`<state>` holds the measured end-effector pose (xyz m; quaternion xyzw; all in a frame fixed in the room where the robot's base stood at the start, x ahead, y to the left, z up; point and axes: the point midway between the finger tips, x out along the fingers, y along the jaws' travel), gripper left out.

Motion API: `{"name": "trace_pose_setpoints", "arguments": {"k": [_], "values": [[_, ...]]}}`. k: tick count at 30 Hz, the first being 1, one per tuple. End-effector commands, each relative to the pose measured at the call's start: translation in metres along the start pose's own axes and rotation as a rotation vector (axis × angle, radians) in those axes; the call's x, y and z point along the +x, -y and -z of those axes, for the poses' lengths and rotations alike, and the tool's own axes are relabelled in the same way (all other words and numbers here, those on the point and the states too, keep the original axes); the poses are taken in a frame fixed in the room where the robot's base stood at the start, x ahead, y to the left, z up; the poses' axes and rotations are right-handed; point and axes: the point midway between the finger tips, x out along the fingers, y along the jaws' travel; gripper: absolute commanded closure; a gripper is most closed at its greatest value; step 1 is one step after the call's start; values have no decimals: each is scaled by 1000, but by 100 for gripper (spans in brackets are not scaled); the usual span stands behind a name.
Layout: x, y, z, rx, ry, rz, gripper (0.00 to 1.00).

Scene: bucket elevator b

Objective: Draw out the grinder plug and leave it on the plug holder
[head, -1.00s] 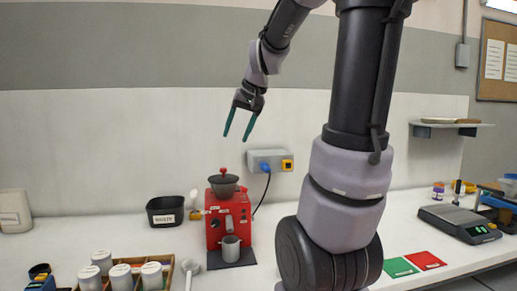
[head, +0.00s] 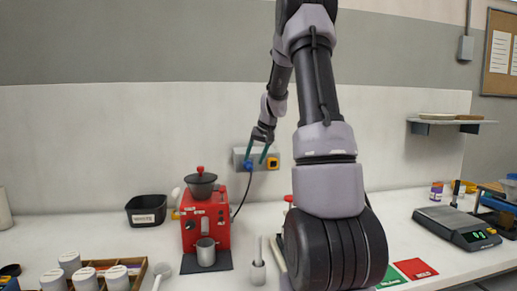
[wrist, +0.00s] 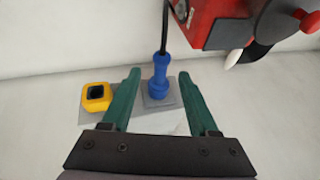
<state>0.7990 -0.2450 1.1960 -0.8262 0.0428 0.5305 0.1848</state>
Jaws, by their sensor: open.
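The blue grinder plug (head: 248,165) sits in the grey wall box (head: 239,157), with its dark cord running down to the red grinder (head: 190,239). The wrist view also shows the plug (wrist: 161,75) upright in the picture on the grey box face. My gripper (head: 256,161) is open at the wall box. In the wrist view its green fingertips (wrist: 160,76) stand on either side of the plug, with a gap at each side; it holds nothing. A yellow square fitting with a dark opening (wrist: 96,97) is beside the plug on the box. I cannot tell which thing is the plug holder.
A black bin (head: 146,217) stands left of the grinder. A grey cup (head: 206,254) is at its front. A small white holder with a handle (head: 257,272) stands on the counter by my arm. Jars in a wooden tray (head: 136,270) are front left; a scale (head: 457,226) is right.

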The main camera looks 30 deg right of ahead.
Motion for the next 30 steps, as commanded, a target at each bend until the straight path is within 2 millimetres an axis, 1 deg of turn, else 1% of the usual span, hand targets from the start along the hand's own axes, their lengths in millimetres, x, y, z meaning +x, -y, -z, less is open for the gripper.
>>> {"name": "trace_pose_setpoints", "arguments": {"k": [1, 3, 6, 9, 13, 20, 21, 23, 24, 25, 30], "values": [[10, 0, -1, 0, 3, 0, 40], [20, 0, -1, -1, 2, 0, 40], [32, 0, 0, -1, 1, 0, 40], [39, 0, 0, -1, 0, 0, 40], [43, 0, 0, -1, -1, 0, 40], [43, 0, 0, -1, -1, 0, 40], [43, 0, 0, -1, -1, 0, 55], [43, 0, 0, -1, -1, 0, 78], [43, 0, 0, -1, -1, 0, 93], [43, 0, 0, -1, -1, 0, 100], [42, 0, 0, -1, -1, 0, 100]]}}
